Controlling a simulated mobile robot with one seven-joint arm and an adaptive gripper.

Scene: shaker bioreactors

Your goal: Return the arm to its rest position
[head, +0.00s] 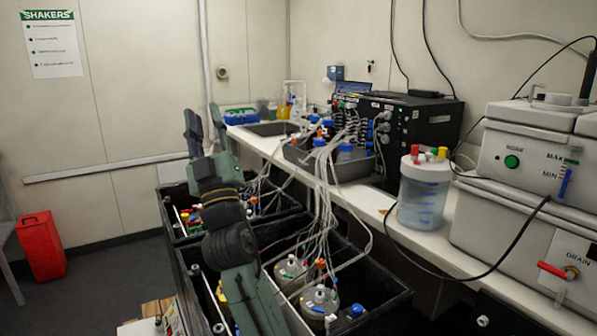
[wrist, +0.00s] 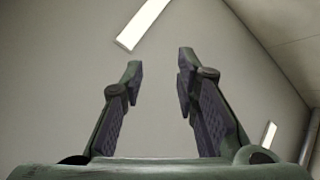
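My gripper (head: 204,129) points upward at the end of my raised arm, left of centre in the head view. In the wrist view my gripper (wrist: 159,75) shows two fingers apart with nothing between them. Behind the fingers are only the plain wall and a bright ceiling light (wrist: 142,24). In the head view my arm stands in front of the black shaker trays and hides part of them. I cannot tell whether my arm touches the trays.
Black shaker trays (head: 392,303) hold several bottles and tubes. A bench (head: 376,205) on the right carries a black control unit (head: 432,125), a clear container (head: 423,190) and a large grey machine (head: 510,215). A red bin (head: 41,247) stands on the left floor.

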